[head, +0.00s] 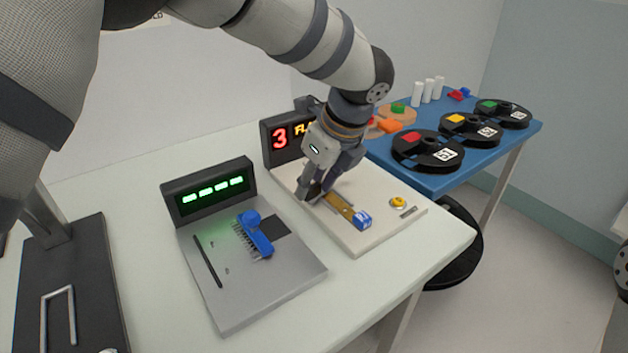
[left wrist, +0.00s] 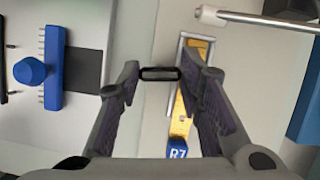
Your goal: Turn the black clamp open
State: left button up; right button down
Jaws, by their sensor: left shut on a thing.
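My left gripper (head: 316,192) reaches down from above onto the cream station board (head: 358,243) in front of the red-digit display. In the left wrist view, my left gripper's fingers (left wrist: 160,76) are closed on the two ends of the small black clamp (left wrist: 160,73), an oblong bar lying crosswise between them. In the head view the fingers mostly hide the clamp. Beside it lies a yellow strip (head: 339,204) with a blue R7 tag (head: 362,219), partly inside a metal frame in the left wrist view.
A grey board (head: 232,311) with a blue brush-like block (head: 257,238) and a green-lit display (head: 211,193) stands to the left. A yellow knob (head: 398,202) sits on the cream board. A blue table (head: 437,182) with black reels (head: 428,150) stands behind right.

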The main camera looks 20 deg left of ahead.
pick_arm(q)
jog(key=n, duration=0.1)
jog(key=n+g, duration=0.1)
jog(key=n, duration=0.1)
jog(key=shift+w+f+n+y+b, duration=0.15)
jog(key=shift+n+y+b, duration=0.15)
jog(key=n+g+b, duration=0.1)
jog(key=n, duration=0.2)
jog(key=shift+f+n+g, duration=0.1)
jog(key=shift+n+g, duration=0.2)
jog(key=shift+g, duration=0.1)
jog(key=n+b, duration=0.1)
jog(key=n, duration=0.1)
jog(key=n+g+b, duration=0.1)
jog(key=n, duration=0.1)
jog(key=shift+w+n+g, duration=0.15)
jog(key=shift+n+g, duration=0.15)
jog(key=shift+n+g+h+b, duration=0.7)
jog(key=shift+n+h, duration=0.1)
jog(key=shift+n, duration=1.1)
pick_arm(e)
jog(key=s+f+g, duration=0.2)
jog(key=s+f, duration=0.3)
jog(key=f, duration=0.1)
jog(key=shift+s, duration=0.25)
pick_arm(q)
jog(key=shift+r+n, duration=0.2)
jog(key=shift+n, duration=0.1)
jog(key=o, duration=1.2)
jog(key=shift+c, duration=0.2)
